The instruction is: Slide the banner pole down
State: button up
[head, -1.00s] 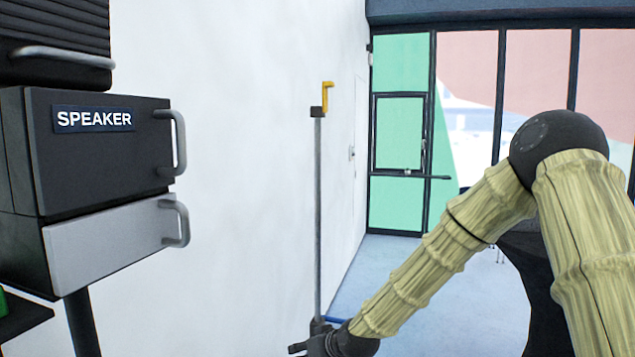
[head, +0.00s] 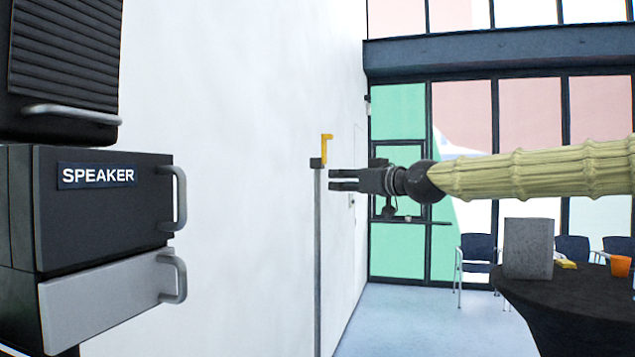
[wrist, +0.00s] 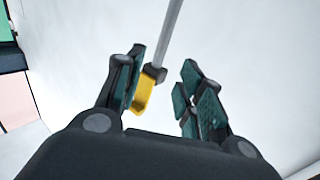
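The banner pole (head: 318,255) is a thin grey pole standing upright along the white wall. A dark block and a yellow hook (head: 327,148) sit at its top. My gripper (head: 335,180) is just right of the pole in the head view, a little below the dark block, with its fingers pointing left. The wrist view shows the fingers (wrist: 162,60) spread apart and empty. There the pole (wrist: 172,35) and yellow hook (wrist: 143,95) appear between them, nearer the left finger. Contact cannot be told. The pole's foot is out of view.
A black speaker cabinet (head: 100,220) with handles stands at the left. A dark round table (head: 570,305) at the right bears a grey box (head: 529,248) and an orange cup (head: 620,266). Several chairs stand behind it. Blue floor (head: 410,310) is open in the middle.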

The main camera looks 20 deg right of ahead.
jog(key=p, duration=0.5)
send_over(317, 200)
jog(key=w, duration=0.1)
jog(key=shift+d+f, duration=0.1)
jog(key=shift+d, duration=0.1)
jog(key=shift+b, duration=0.3)
jog(key=shift+c, duration=0.3)
grip_shut()
